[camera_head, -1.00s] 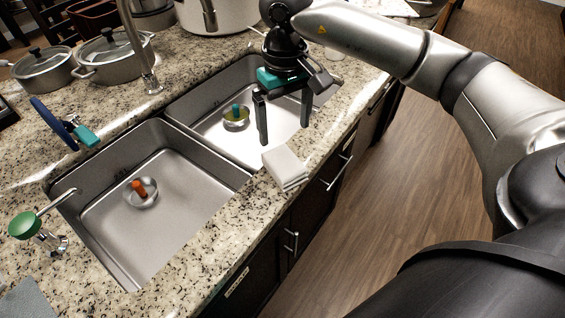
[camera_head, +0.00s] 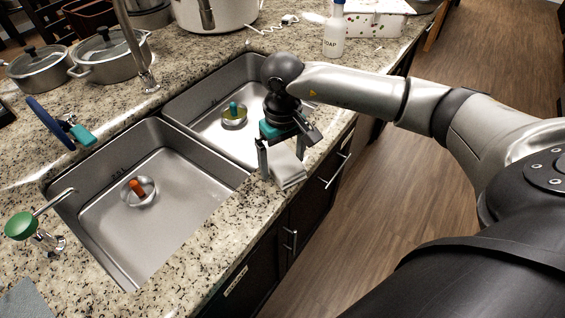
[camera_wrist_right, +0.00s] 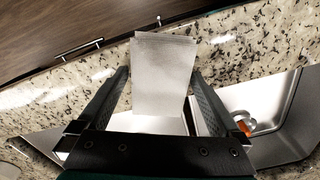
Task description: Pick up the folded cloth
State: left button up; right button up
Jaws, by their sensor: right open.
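The folded cloth (camera_head: 287,171) is a small white stack lying on the granite counter's front edge, beside the divider between the two sinks. My right gripper (camera_head: 282,168) is open above it, with its fingers pointing down on either side of the cloth. In the right wrist view the cloth (camera_wrist_right: 164,70) shows between the two open fingers (camera_wrist_right: 160,82), its far end reaching past the tips. I cannot tell how high the fingertips are above the counter. My left gripper is not in view.
Two steel sinks (camera_head: 160,215) lie left of the cloth; they hold small strainers with an orange (camera_head: 137,187) and a teal (camera_head: 233,107) piece. The faucet (camera_head: 135,45), pots (camera_head: 110,58) and a soap bottle (camera_head: 335,32) stand behind. The counter drops off to cabinets at the right.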

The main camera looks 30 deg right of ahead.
aim_at(283, 159)
jog(key=c, duration=1.2)
jog(key=shift+r, duration=0.1)
notch_tip(283, 159, up, 20)
jog(key=p, duration=0.1)
